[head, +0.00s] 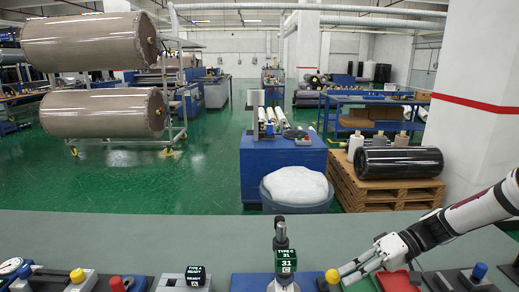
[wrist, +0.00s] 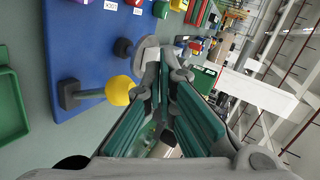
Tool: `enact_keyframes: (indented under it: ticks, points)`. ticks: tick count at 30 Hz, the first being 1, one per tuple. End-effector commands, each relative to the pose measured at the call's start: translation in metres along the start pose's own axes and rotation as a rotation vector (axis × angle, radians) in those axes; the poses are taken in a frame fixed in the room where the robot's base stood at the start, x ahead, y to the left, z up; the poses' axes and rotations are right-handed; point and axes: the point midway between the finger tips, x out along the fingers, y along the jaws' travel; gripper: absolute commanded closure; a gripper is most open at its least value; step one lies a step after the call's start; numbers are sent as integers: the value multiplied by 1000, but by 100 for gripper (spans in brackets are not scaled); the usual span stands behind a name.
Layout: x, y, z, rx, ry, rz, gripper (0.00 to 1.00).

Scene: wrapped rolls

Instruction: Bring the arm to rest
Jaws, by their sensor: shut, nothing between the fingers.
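My arm (head: 470,218) reaches in from the right edge of the head view over the grey worktop. My gripper (head: 346,273) points left and down, near a yellow knob (head: 332,276) on the near edge of the bench. In the wrist view my gripper (wrist: 164,68) has its teal-padded fingers together at the tips, with nothing between them. The yellow knob (wrist: 121,90) shows to the left of the fingers, apart from them in that view.
A red block (head: 398,281) lies under my gripper's wrist. A black roll (head: 400,162) lies on a pallet beyond.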

Motion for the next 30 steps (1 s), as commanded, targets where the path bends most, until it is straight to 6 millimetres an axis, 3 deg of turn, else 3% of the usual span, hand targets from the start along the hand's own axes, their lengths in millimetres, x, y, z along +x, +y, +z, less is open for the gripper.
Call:
enact_keyframes:
  ticks: [15, 30]
  points:
    - [-6, -74, 34, 95, -198, 483, 100]
    - [-28, -153, 70, 108, -108, 891, 100]
